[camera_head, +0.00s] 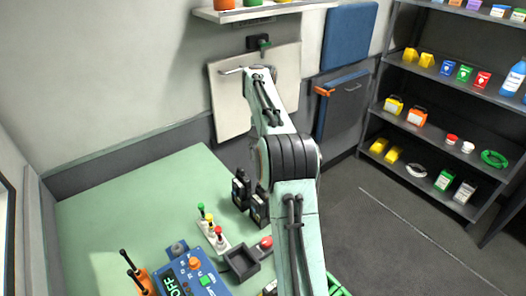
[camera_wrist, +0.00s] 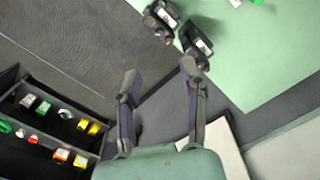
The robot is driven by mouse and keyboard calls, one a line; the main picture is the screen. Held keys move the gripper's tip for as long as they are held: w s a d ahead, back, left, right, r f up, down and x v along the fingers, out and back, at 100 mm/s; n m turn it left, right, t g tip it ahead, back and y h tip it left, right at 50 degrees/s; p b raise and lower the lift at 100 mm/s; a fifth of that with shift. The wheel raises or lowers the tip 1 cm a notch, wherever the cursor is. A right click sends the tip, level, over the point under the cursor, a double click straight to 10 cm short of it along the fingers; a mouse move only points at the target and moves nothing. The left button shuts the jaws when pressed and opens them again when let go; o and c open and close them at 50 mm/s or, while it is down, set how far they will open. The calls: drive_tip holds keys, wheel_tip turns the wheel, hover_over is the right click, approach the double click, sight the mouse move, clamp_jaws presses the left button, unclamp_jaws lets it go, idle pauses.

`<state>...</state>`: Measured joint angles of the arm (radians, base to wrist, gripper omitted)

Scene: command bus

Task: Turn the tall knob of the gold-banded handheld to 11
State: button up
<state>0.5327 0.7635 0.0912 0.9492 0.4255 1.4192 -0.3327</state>
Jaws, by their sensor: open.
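Two dark handhelds stand side by side near the right edge of the green table (camera_head: 130,200). One handheld (camera_head: 240,190) is at the back left and the other handheld (camera_head: 259,211) is nearer and to the right. The wrist view also shows one handheld (camera_wrist: 160,20) and the other handheld (camera_wrist: 197,46), each with a pale label. I cannot make out a gold band, knob heights or dial numbers. My gripper (camera_wrist: 161,76) is open and empty, its fingers apart from both handhelds. In the head view I cannot make out its fingers.
A console (camera_head: 190,275) reading OFF, a lever strip (camera_head: 212,232) and a grey tray (camera_head: 243,262) are on the table. A pale wall panel (camera_head: 228,105) with a handle is behind my arm. A stocked shelf (camera_head: 455,125) stands at right. Floor between is clear.

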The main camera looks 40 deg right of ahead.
drive_tip(key=f+n, duration=0.1)
drive_tip(key=n, duration=0.3)
drive_tip(key=f+n, duration=0.2)
drive_tip(key=n, duration=0.2)
drive_tip(key=f+n, duration=0.1)
drive_tip(key=n, duration=0.2)
drive_tip(key=shift+w+f+n, duration=0.3)
drive_tip(key=shift+n, duration=0.1)
drive_tip(key=f, duration=0.7)
drive_tip(key=shift+s+f, duration=0.25)
clamp_jaws()
